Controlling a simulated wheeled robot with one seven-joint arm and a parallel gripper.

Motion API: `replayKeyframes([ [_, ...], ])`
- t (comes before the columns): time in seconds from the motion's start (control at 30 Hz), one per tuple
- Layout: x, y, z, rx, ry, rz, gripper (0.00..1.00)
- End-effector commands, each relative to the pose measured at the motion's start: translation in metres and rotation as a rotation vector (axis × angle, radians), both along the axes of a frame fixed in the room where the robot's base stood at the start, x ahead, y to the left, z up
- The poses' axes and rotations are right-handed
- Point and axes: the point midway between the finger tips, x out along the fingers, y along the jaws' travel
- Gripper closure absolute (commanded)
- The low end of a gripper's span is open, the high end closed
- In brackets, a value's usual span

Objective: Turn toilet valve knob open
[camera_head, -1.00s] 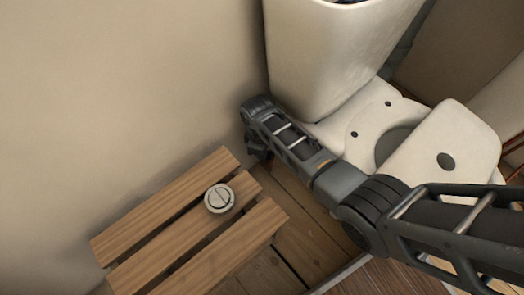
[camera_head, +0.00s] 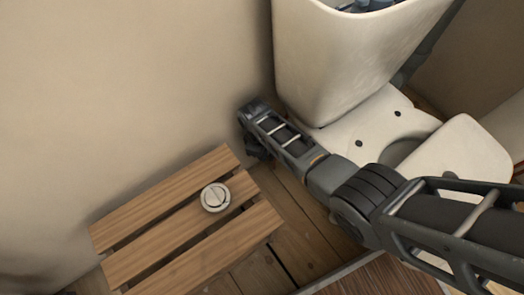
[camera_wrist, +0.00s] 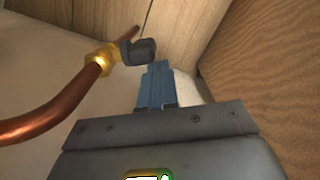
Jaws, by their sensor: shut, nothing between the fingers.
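The knob and my fingertips are hidden there.
A slatted wooden stool (camera_head: 165,225) stands at the lower left with a round white button piece (camera_head: 215,197) on it. The beige wall (camera_head: 110,90) is close to my arm's end. A wooden panel (camera_wrist: 262,70) rises at the right in the wrist view.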

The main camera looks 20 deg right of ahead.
Motion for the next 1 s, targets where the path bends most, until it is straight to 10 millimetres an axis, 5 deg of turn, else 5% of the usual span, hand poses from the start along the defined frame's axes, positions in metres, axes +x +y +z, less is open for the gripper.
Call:
replayKeyframes([
  [1.0,0.0003,-0.0002,-0.0111,-0.069,0.063,0.011,1.00],
])
